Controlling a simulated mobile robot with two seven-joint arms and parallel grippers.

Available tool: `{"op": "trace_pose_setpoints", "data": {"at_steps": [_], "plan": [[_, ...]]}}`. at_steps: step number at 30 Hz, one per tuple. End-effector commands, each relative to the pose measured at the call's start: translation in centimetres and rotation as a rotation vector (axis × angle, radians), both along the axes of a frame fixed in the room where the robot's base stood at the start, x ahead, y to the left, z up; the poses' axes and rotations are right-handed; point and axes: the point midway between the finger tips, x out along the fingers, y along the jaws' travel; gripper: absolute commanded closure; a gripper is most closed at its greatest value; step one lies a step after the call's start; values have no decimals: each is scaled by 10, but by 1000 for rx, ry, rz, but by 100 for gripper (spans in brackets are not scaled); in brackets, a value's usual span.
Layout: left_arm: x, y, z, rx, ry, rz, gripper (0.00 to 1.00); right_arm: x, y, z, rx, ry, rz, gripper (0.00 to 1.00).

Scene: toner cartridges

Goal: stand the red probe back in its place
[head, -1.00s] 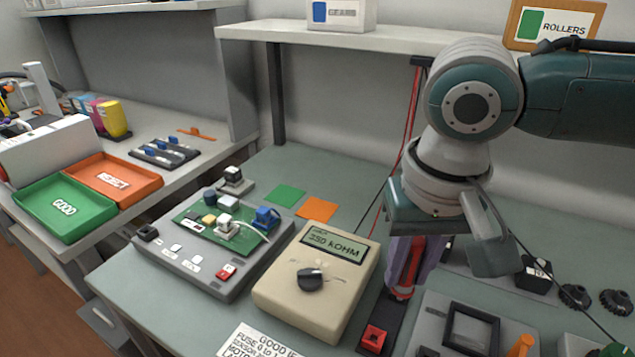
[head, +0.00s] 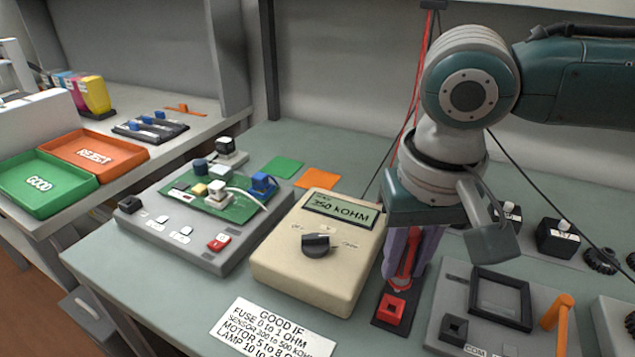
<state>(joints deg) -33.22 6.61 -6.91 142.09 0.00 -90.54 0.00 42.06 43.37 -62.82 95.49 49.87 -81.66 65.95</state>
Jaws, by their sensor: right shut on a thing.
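My right gripper (head: 405,272) points down and is shut on the red probe (head: 408,262), which shows as a red upright strip between the purple fingers. A red square block (head: 391,308) with a dark opening stands on a dark base strip (head: 378,322), just in front of and below the fingers. The probe's lower end is close behind the block; I cannot tell whether it touches anything. The beige meter (head: 318,250), left of the gripper, reads 350 KOHM. My left gripper is not in view.
A grey test unit with a green board (head: 225,195) stands left of the meter. A grey fixture with a dark frame (head: 500,298) and orange lever (head: 558,312) is close on the right. Red and black cords hang behind my arm. A printed card (head: 272,328) lies in front.

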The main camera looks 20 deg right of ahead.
Motion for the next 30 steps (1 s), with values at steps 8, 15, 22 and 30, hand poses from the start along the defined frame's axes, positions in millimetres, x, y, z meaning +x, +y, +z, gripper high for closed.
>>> {"op": "trace_pose_setpoints", "data": {"at_steps": [8, 15, 22, 30], "plan": [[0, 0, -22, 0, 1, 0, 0, 0, 0, -16, 1, -1, 0, 100], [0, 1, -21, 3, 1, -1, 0, 0, 0, -14, 0, 0, 0, 100], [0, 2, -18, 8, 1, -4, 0, 0, 0, -14, 0, 0, 0, 100], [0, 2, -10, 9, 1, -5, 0, 0, 0, -13, 0, 1, 0, 100]]}}
